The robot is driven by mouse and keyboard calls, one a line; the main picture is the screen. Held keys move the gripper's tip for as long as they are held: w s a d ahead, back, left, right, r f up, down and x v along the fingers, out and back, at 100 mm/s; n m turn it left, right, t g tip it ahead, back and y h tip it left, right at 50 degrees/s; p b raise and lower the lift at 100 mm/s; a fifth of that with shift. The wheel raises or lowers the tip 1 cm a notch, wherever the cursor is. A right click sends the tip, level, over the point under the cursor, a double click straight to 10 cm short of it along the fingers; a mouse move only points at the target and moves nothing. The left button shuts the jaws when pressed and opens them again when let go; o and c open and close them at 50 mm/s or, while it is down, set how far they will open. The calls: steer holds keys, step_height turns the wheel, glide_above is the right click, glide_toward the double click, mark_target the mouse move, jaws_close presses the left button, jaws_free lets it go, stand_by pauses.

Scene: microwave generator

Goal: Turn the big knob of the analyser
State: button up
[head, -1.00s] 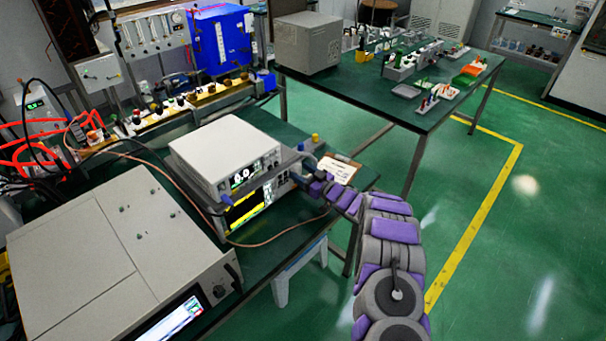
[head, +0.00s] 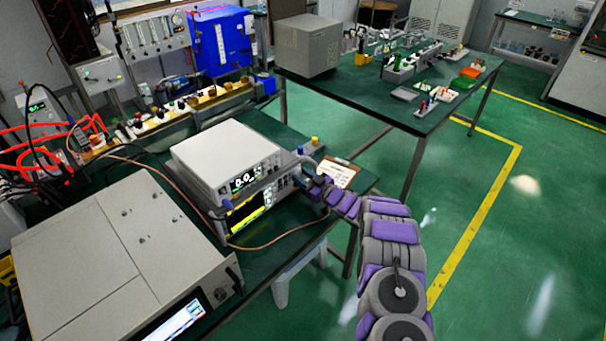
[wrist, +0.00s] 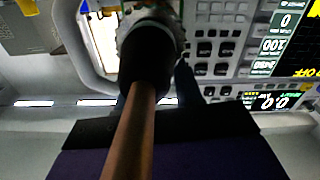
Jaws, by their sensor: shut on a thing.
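The analyser (head: 250,212) is the lower instrument of a stack on the near table, with a lit yellow-and-black screen; its button panel (wrist: 218,40) shows upside down in the wrist view. My gripper (head: 306,180) is at the right end of its front panel. In the wrist view my dark fingers (wrist: 155,92) flank a black cable connector (wrist: 150,52) with a knurled metal collar at the panel, and appear shut on it. Its copper-brown cable (wrist: 132,135) runs back over my gripper. I cannot make out the big knob; the connector and fingers cover that part.
A white instrument (head: 225,155) sits on top of the analyser. A grey handle frame (wrist: 85,50) stands beside the connector. The brown cable also loops in front of the analyser in the head view. A large beige unit (head: 120,245) is at front left. Green floor at right is clear.

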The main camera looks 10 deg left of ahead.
steer(key=n+p, duration=0.2)
steer(key=n, duration=0.1)
steer(key=shift+r, duration=0.15)
steer(key=o, duration=1)
steer(key=shift+o, duration=0.2)
steer(key=shift+d, duration=0.1)
steer(key=p+v, duration=0.3)
steer(key=v, duration=1.4)
steer(key=shift+f, duration=0.25)
steer(key=shift+d, duration=0.1)
